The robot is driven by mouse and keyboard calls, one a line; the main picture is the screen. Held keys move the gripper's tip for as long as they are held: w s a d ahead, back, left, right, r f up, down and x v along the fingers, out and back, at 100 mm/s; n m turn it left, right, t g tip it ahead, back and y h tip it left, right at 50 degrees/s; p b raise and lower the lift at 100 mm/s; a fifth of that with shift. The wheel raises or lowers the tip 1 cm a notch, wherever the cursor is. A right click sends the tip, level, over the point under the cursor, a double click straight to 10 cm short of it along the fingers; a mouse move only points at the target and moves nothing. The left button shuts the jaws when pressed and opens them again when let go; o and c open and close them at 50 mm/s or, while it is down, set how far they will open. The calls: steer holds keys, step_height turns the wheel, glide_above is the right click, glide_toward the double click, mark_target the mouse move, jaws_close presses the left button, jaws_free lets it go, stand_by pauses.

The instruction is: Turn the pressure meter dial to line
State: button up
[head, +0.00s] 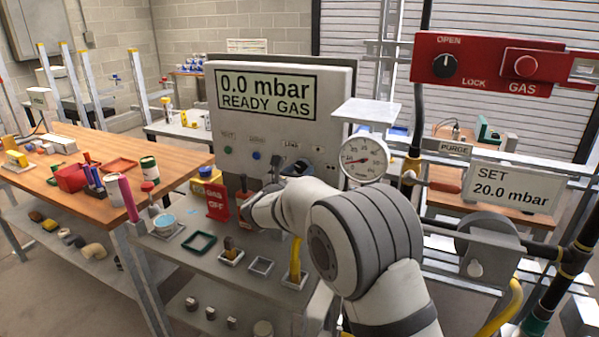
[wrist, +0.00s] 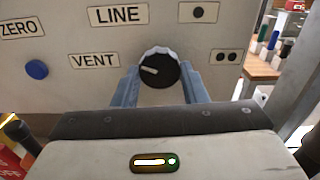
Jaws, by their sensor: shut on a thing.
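The pressure meter (head: 335,110) stands on the bench in the head view, its screen reading 0.0 mbar READY GAS. Its dial (wrist: 159,66) is a black knob with a pale top edge and a white pointer mark, seen in the wrist view. The mark points left and slightly up, nearer the VENT label (wrist: 95,61) than the LINE label (wrist: 119,15) above. My gripper (wrist: 160,82) has its two blue fingers on either side of the dial, shut on it.
A blue button (wrist: 37,70) sits left of the dial. A round gauge (head: 364,158) stands beside the meter, with a red gas panel (head: 490,66) and a SET 20.0 mbar sign (head: 512,188) to the right. A red GAS OFF block (head: 217,203) stands left of my arm.

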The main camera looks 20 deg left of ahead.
steer(key=shift+c, duration=1.4)
steer(key=shift+f+b, duration=0.1)
steer(key=shift+b, duration=0.25)
steer(key=m+b, duration=0.1)
steer(key=b, duration=0.2)
steer(key=shift+f+m, duration=0.2)
steer(key=shift+m, duration=0.2)
steer(key=m+b, duration=0.1)
steer(key=b, duration=0.2)
steer(key=shift+m, duration=0.3)
steer(key=m+b, duration=0.3)
steer(key=b, duration=0.1)
steer(key=m+b, duration=0.2)
steer(key=b, duration=0.1)
steer(key=shift+a+r, duration=0.1)
steer(key=shift+r, duration=0.2)
steer(key=shift+m, duration=0.3)
